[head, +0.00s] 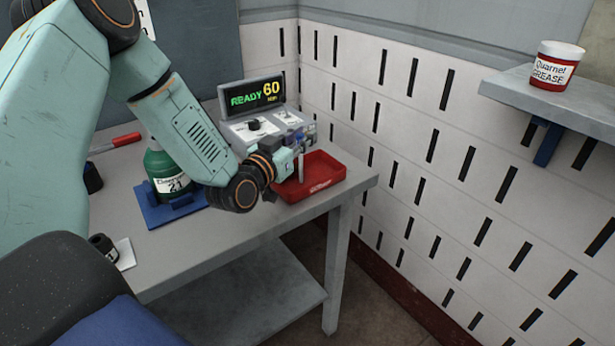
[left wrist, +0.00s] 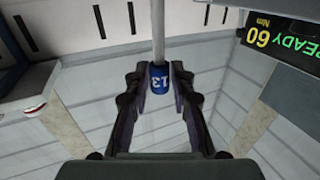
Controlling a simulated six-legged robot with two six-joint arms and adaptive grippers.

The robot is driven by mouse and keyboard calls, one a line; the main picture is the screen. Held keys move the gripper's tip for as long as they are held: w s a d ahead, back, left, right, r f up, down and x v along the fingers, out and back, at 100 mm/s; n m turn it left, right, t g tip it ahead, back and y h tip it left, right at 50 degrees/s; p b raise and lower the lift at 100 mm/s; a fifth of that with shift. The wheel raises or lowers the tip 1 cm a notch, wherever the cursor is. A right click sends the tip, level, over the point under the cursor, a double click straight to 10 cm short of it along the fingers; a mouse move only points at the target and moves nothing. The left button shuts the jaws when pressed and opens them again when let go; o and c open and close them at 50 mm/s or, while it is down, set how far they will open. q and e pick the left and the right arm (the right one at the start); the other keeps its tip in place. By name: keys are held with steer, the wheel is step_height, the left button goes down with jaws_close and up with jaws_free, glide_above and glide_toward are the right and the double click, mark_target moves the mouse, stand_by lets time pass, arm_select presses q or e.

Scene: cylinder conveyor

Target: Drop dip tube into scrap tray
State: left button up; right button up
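The dip tube (head: 301,168) is a thin grey tube with a blue collar marked 13. My left gripper (head: 295,150) holds it upright above the red scrap tray (head: 322,187). The tube's lower end shows against the tray; I cannot tell if it touches. In the left wrist view both fingers of my left gripper (left wrist: 160,78) close on the blue collar (left wrist: 159,84), and the tube (left wrist: 158,30) runs up from it. My left arm and wrist hide part of the tray's left side. My right gripper is not in view.
A tester reading READY 60 (head: 257,95) stands behind the tray. A green bottle labelled 21 (head: 165,168) stands on a blue holder (head: 150,212) to the left. The tray is near the table's right corner. A wall shelf (head: 575,102) with a grease pot (head: 557,66) is at right.

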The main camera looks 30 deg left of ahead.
arm_select(q)
steer(key=shift+o, duration=1.3)
steer(key=shift+s, duration=0.15)
steer(key=s, duration=0.7)
steer(key=shift+s, duration=0.2)
